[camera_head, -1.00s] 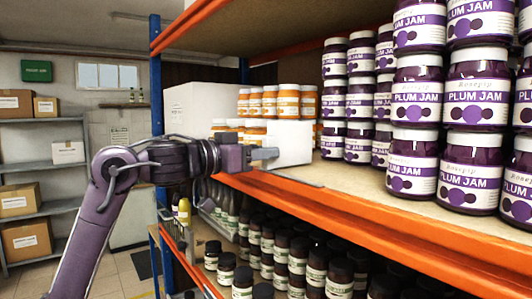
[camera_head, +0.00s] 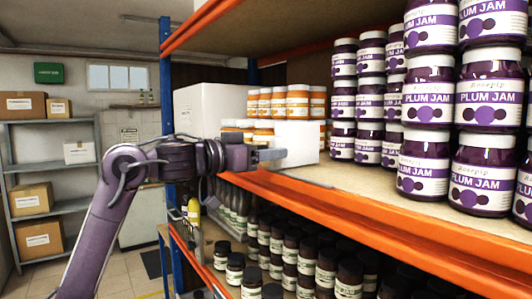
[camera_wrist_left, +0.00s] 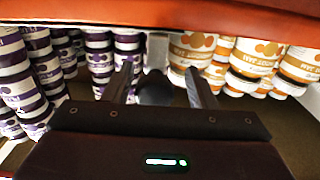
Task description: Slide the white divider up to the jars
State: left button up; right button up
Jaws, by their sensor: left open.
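The white divider (camera_head: 300,140) stands upright on the wooden shelf, between orange-labelled jars (camera_head: 297,102) and stacked plum jam jars (camera_head: 369,95). A narrow gap shows between it and the plum jars. My left gripper (camera_head: 270,154) is at the shelf's front edge, in front of the divider's lower left part. In the left wrist view my left gripper (camera_wrist_left: 157,88) is open, with a dark round shape between its fingers that I cannot identify. A pale strip, seemingly the divider (camera_wrist_left: 157,50), shows beyond the fingers, between purple and orange jars. My right gripper is not in view.
An orange beam (camera_head: 370,235) runs along the shelf's front. Dark jars (camera_head: 300,255) crowd the lower shelf. A grey rack with cartons (camera_head: 33,198) is at the far left.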

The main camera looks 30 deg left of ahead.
pick_arm(q)
jog(key=b+v, duration=0.3)
jog(key=v, duration=0.4)
jog(key=shift+s+a+b, duration=0.2)
jog(key=shift+s+b, duration=0.05)
jog(key=shift+b, duration=0.05)
